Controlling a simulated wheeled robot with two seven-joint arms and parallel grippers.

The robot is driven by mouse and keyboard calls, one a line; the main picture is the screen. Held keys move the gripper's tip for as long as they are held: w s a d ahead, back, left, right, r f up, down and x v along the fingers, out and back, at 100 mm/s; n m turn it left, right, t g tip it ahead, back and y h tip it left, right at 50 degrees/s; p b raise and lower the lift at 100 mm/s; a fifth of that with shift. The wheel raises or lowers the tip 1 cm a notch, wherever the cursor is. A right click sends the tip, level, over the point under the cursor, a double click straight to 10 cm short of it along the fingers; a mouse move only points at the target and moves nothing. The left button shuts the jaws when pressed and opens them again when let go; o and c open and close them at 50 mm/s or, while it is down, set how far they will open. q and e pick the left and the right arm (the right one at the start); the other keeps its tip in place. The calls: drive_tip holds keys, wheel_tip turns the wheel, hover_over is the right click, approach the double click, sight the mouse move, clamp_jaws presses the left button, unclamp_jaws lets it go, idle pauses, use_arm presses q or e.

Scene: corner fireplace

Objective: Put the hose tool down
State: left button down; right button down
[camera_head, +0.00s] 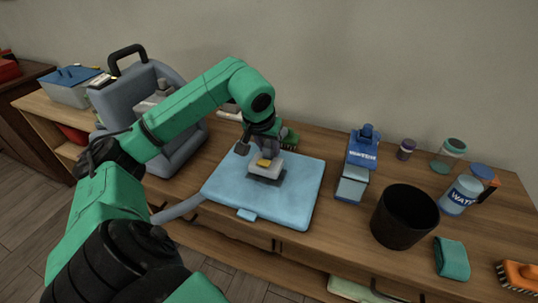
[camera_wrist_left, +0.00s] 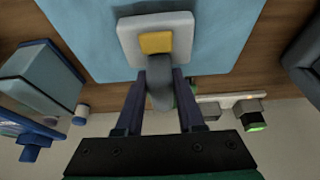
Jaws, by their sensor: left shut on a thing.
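My left gripper (camera_head: 264,137) points down over the light blue mat (camera_head: 222,190) and is shut on the grey handle of the hose tool (camera_head: 266,164). The tool has a pale, flat head with a yellow patch. The left wrist view shows the handle between the two fingers of the gripper (camera_wrist_left: 160,82) and the tool's head (camera_wrist_left: 127,38) over the blue surface. A dark patch lies under the head; I cannot tell whether the head touches the mat. A grey hose (camera_head: 178,210) shows left of the mat. My right gripper is not in view.
The grey machine (camera_head: 188,150) stands left of the mat. Right of it are a blue bottle (camera_head: 361,150), a black bin (camera_head: 404,218), a teal cloth (camera_head: 452,259), an orange brush (camera_head: 520,276) and several jars. The mat's front part is clear.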

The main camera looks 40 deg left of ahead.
use_arm(q)
wheel_tip(320, 180, down, 2)
drive_tip(key=shift+f, duration=0.15)
drive_tip(key=c, duration=0.5)
unclamp_jaws()
drive_tip(key=shift+r, duration=0.4)
drive_tip(key=p+v, duration=0.1)
drive_tip(key=v, duration=1)
drive_tip(key=shift+s+d+r, duration=0.15)
drive_tip(key=shift+r, duration=0.1)
drive_tip(key=shift+p, duration=0.3)
